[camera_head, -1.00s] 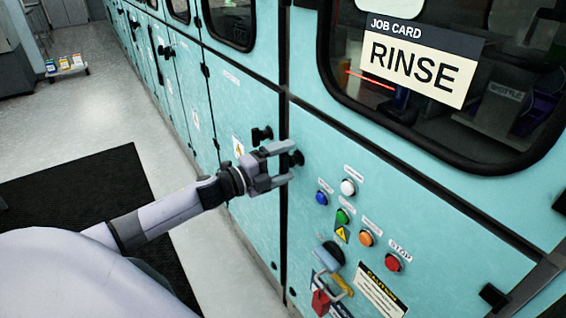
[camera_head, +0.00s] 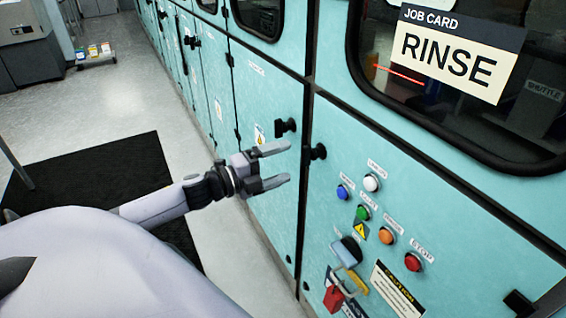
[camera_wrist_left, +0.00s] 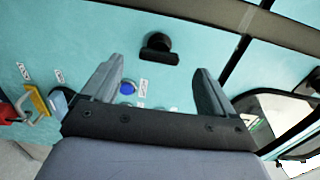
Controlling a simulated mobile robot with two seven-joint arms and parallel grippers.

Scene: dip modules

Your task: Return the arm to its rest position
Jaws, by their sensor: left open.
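My left gripper (camera_head: 276,166) is open and empty in the head view, in front of the teal cabinet. Its arm comes in from the left. Its fingertips point right, toward a black knob (camera_head: 318,151) on the cabinet panel, and look apart from it. In the left wrist view the two open fingers (camera_wrist_left: 150,85) frame a blue button (camera_wrist_left: 128,87), with a black knob (camera_wrist_left: 157,46) beyond them. Nothing is between the fingers. My right gripper is not in view.
The teal panel carries white (camera_head: 372,183), green (camera_head: 363,213), orange (camera_head: 386,235) and red (camera_head: 413,262) buttons. A red padlock-like tag (camera_head: 334,298) hangs below. A RINSE job card (camera_head: 447,62) is on the window. A black mat (camera_head: 95,180) lies on the open floor at left.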

